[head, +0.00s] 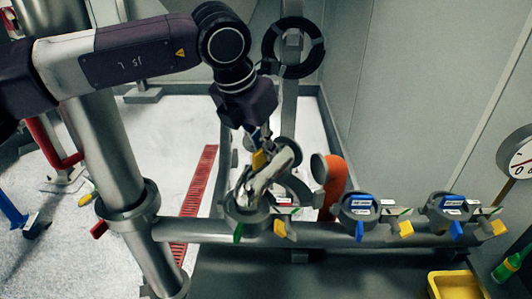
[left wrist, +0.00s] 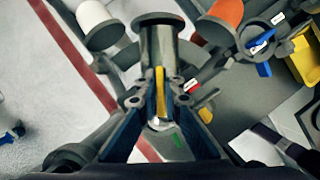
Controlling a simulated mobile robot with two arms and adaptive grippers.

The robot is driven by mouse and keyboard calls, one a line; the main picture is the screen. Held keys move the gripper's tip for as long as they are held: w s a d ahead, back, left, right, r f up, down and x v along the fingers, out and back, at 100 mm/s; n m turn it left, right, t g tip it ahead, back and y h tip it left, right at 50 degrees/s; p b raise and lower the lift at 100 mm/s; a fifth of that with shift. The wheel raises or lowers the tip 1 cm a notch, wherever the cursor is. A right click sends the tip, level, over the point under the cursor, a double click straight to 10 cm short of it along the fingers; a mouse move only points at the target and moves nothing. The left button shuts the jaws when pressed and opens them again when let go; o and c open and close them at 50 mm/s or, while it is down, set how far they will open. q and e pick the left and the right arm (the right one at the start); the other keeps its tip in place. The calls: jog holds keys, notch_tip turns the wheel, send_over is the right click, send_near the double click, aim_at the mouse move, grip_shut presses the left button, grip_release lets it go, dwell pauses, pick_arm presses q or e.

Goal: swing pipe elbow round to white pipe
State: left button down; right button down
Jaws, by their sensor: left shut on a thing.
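The metal pipe elbow (left wrist: 160,45) points its round flanged end away from me in the left wrist view; it also shows in the head view (head: 272,172). A yellow handle (left wrist: 160,88) stands up from it. My left gripper (left wrist: 160,108) is shut on this handle; in the head view the gripper (head: 259,150) comes down onto it from above. The white pipe (left wrist: 93,15) is to the left of the elbow's end, and the orange pipe (left wrist: 222,12) is to the right. The elbow's end lies between them, apart from both. My right gripper is not in view.
A horizontal metal pipe (head: 320,234) carries valves with blue handles (head: 362,202) to the right of the elbow. A gauge (head: 520,158) is at the right edge. A yellow bin (head: 455,284) sits at lower right. A red floor grate (head: 200,185) runs on the left.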

pick_arm(q)
jog(key=shift+w+r, duration=0.1)
jog(key=shift+r, duration=0.05)
dwell(0.3)
jog(key=shift+w+a+n+b, duration=0.15)
jog(key=shift+a+n+b, duration=0.1)
jog(key=shift+n+b, duration=0.65)
jog(key=shift+a+t+y+b, duration=0.15)
jog(key=shift+t+y+b, duration=0.15)
jog(key=shift+b, duration=0.2)
jog(key=shift+w+a+n+b, duration=0.15)
jog(key=shift+a+n+b, duration=0.15)
jog(key=shift+n+b, duration=0.55)
jog(key=shift+a+n+y+b, duration=0.15)
jog(key=shift+n+y+b, duration=0.1)
jog(key=shift+y+b, duration=0.05)
